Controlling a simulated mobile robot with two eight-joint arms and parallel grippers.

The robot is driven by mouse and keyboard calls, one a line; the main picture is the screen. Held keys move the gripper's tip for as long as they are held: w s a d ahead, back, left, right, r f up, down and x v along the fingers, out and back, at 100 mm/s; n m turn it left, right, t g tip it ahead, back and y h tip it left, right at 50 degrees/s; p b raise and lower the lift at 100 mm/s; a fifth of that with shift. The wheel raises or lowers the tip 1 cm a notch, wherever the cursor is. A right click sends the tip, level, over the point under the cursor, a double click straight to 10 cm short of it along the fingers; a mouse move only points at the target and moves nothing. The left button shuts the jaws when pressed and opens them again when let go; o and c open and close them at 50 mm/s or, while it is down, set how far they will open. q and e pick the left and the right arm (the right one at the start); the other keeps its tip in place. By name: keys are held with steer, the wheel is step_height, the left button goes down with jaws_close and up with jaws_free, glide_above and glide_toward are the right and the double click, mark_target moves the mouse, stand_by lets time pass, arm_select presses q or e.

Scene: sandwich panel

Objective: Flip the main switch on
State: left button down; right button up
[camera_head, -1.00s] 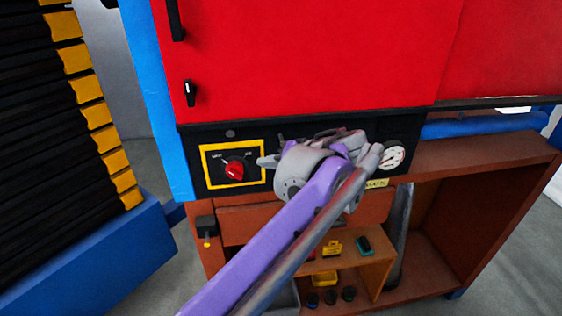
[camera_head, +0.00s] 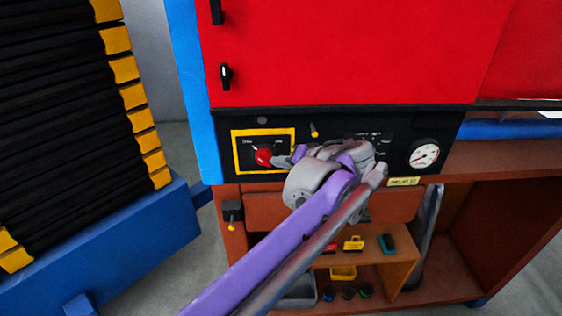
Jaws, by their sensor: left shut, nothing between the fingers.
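The main switch (camera_head: 263,157) is a red rotary knob inside a yellow square frame (camera_head: 235,152) on the black control panel, below the red cabinet door. My left gripper (camera_head: 280,161) is shut and empty. Its tips are at the right edge of the red knob, touching it or very close; I cannot tell which. The gripper body and purple arm cover the panel just right of the knob and part of the labels there. The knob's exact turn position is too small to read. My right gripper is not in view.
A white dial gauge (camera_head: 424,154) and a small yellow lever (camera_head: 314,130) are on the same panel. Below is a brown shelf (camera_head: 400,262) with small coloured items. A black stack with yellow edges (camera_head: 75,120) on a blue base stands at left.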

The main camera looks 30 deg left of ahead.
arm_select(q)
steer(key=shift+f+m+y+b, duration=0.4)
steer(key=shift+f+m+y, duration=0.1)
steer(key=shift+y, duration=0.2)
steer(key=f+m+t+y+b, duration=0.1)
steer(key=m+y+b, duration=0.1)
steer(key=m+y, duration=0.1)
steer(key=a+f+m+t+y+b, duration=0.1)
steer(key=m+y+b, duration=0.2)
steer(key=m, duration=0.1)
steer(key=s+a+f+m+t+y+b, duration=0.1)
steer(key=m+y+b, duration=0.2)
steer(key=m, duration=0.1)
steer(key=shift+s+f, duration=0.1)
steer(key=shift+f, duration=0.3)
stand_by(0.5)
steer(key=shift+d, duration=0.1)
steer(key=b+v, duration=0.1)
steer(key=v, duration=0.9)
steer(key=shift+d+f, duration=0.25)
steer(key=shift+s, duration=0.1)
